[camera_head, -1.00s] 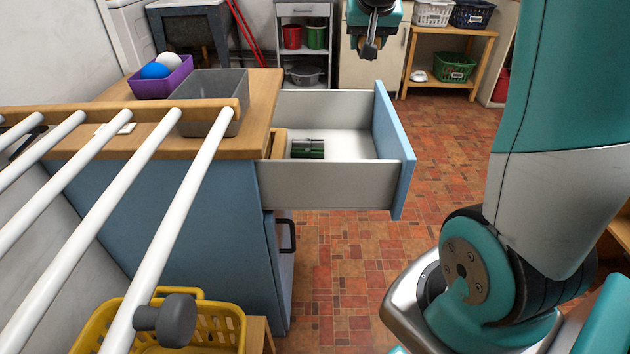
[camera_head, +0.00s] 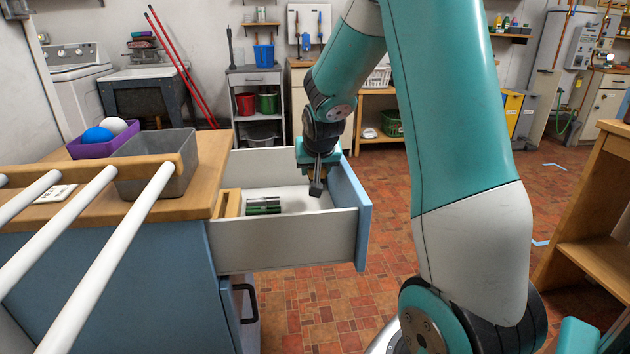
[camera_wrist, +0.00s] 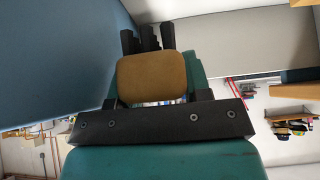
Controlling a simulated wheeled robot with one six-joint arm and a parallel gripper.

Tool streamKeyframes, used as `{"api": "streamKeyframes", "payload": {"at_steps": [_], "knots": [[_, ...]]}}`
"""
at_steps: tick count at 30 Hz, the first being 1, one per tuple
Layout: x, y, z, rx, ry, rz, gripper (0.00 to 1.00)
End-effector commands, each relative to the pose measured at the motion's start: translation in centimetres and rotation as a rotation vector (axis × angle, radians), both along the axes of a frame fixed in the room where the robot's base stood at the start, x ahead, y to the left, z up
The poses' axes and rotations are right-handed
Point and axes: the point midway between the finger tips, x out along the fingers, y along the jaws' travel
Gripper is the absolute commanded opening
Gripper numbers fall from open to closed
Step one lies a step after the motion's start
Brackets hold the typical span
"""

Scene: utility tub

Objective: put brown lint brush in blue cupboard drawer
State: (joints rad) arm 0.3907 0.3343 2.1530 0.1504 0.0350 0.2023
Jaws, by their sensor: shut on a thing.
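The blue cupboard (camera_head: 120,290) stands at the left with its top drawer (camera_head: 285,245) pulled open; the drawer's blue front (camera_head: 350,205) faces right. My gripper (camera_head: 317,186) points down over the right end of the open drawer, close to the blue front. In the wrist view my gripper (camera_wrist: 150,100) is shut on the brown lint brush (camera_wrist: 151,77), seen as a rounded brown block. In the head view the brush is not clearly made out. I cannot tell its exact height above the drawer floor.
The drawer holds a green and dark item (camera_head: 263,205) and a wooden piece (camera_head: 230,203) at its left; its right part looks clear. A grey bin (camera_head: 155,165) and a purple basket (camera_head: 90,150) stand on the cupboard top. A white-barred rack (camera_head: 110,240) is in front.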

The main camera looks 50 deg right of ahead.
Motion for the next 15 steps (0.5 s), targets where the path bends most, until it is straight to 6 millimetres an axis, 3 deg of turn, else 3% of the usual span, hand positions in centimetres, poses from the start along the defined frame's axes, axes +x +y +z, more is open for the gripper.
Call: {"api": "streamKeyframes", "payload": {"at_steps": [5, 15], "knots": [[0.0, 0.0, -3.1, 0.001, 0.004, 0.000, 0.20], [0.0, 0.0, -3.4, 0.000, 0.000, 0.000, 0.20]]}}
